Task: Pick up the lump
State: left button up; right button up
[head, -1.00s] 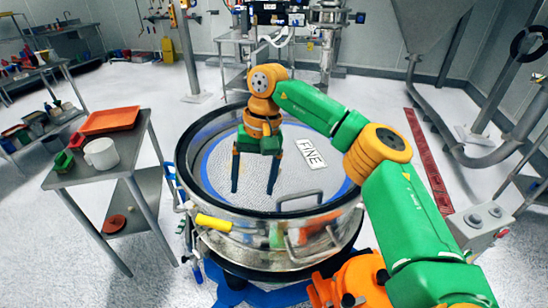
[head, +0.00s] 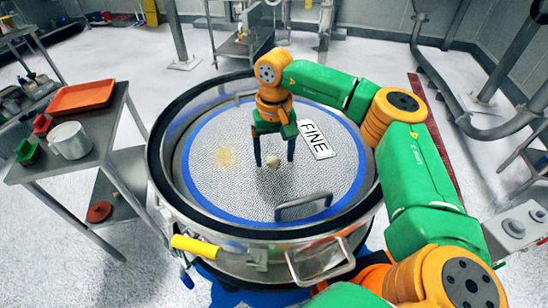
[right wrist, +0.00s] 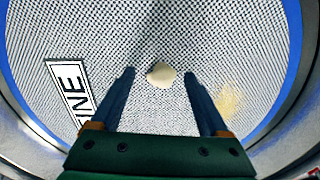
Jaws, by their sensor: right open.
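A small pale beige lump (head: 273,161) lies on the mesh screen of the round sifter (head: 225,195). In the right wrist view the lump (right wrist: 161,75) sits between and just beyond the tips of my open fingers, nearer the left one. My right gripper (head: 274,163) points down over the screen with a finger on each side of the lump; it also shows in the right wrist view (right wrist: 158,75). It holds nothing. I cannot tell whether the fingertips touch the mesh. My left gripper is not in view.
A white plate marked FINE (head: 318,140) lies on the screen right of the gripper. A metal handle (head: 303,206) stands near the front rim. A yellowish powder patch (head: 226,156) is to the left. A side table holds an orange tray (head: 82,97) and a white mug (head: 70,140).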

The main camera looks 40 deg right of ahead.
aim_at(273, 158)
jog(key=shift+w+f, duration=0.1)
jog(key=shift+w, duration=0.05)
jog(key=shift+c, duration=0.6)
jog(key=c, duration=1.1)
grip_shut()
notch_tip(273, 158, up, 3)
jog(key=shift+r+b, duration=0.1)
jog(key=shift+b, duration=0.2)
jog(key=a+r, duration=1)
jog(key=a, duration=0.4)
jog(key=shift+w, duration=0.45)
